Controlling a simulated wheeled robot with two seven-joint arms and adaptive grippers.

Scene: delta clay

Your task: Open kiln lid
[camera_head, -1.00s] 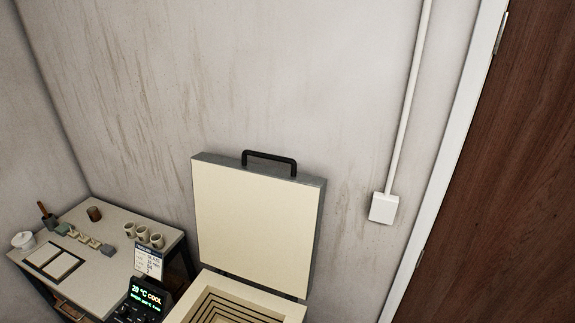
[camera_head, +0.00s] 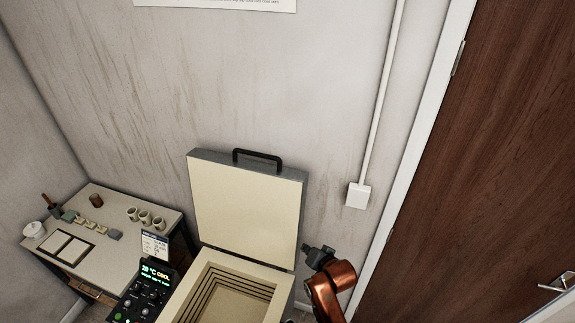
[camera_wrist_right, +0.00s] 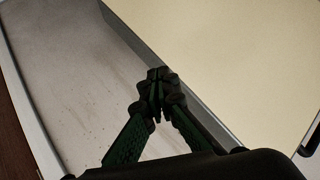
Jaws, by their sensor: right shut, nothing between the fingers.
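The kiln (camera_head: 184,305) stands at the bottom middle of the head view, its stepped, pale chamber exposed. Its lid (camera_head: 245,205) stands upright behind the chamber, cream inner face forward, with a dark handle (camera_head: 258,158) on its top edge. My right gripper (camera_head: 308,251) is beside the lid's lower right edge, at the end of my copper-coloured arm. In the right wrist view the gripper's fingers (camera_wrist_right: 157,88) are closed together and empty, in front of the lid's edge and cream face (camera_wrist_right: 240,60). I cannot tell whether they touch the lid. My left gripper is not in view.
A control panel (camera_head: 150,289) reading "COOL" stands left of the kiln. A worktable (camera_head: 90,251) with cups, small pieces and a framed tray is at the left. A wall box (camera_head: 358,195) and a brown door (camera_head: 480,180) are at the right.

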